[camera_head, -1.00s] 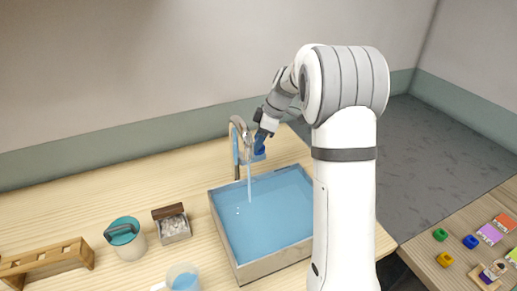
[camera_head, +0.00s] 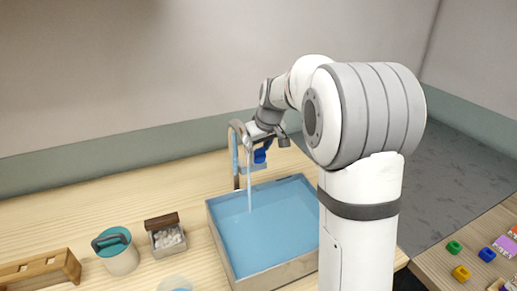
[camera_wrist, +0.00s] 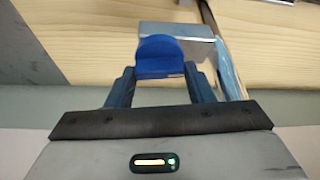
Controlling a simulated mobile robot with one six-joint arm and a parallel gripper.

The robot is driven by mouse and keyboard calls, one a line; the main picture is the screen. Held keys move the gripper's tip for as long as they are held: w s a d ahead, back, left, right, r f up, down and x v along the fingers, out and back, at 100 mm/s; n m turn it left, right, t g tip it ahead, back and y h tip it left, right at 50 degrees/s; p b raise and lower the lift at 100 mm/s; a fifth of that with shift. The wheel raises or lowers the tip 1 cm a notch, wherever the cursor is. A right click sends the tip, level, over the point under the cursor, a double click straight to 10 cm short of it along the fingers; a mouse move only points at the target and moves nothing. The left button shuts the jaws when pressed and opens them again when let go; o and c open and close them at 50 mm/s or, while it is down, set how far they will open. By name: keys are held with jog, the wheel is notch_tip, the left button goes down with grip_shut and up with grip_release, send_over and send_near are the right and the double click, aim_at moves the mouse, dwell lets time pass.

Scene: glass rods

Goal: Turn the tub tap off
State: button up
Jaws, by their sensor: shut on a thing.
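The tap's blue handle (camera_head: 261,155) sits just right of the spout. My gripper (camera_wrist: 160,72) is shut on the blue handle, which also shows in the wrist view (camera_wrist: 160,50) between the two dark blue fingers, in front of a silver block. In the head view my wrist partly covers the handle and the fingertips.
Left of the tub are an open box of pale pieces (camera_head: 168,238), a teal-lidded container (camera_head: 119,258) and a wooden rack (camera_head: 40,270). A cup (camera_head: 175,284) is cut off at the bottom. Coloured blocks (camera_head: 461,273) lie on the right table.

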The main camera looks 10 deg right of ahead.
jog(key=shift+r+m+h, duration=0.1)
jog(key=shift+m+h, duration=0.2)
jog(key=shift+m, duration=0.6)
jog(key=o, duration=1)
jog(key=shift+v, duration=3.85)
jog(key=shift+a, duration=0.1)
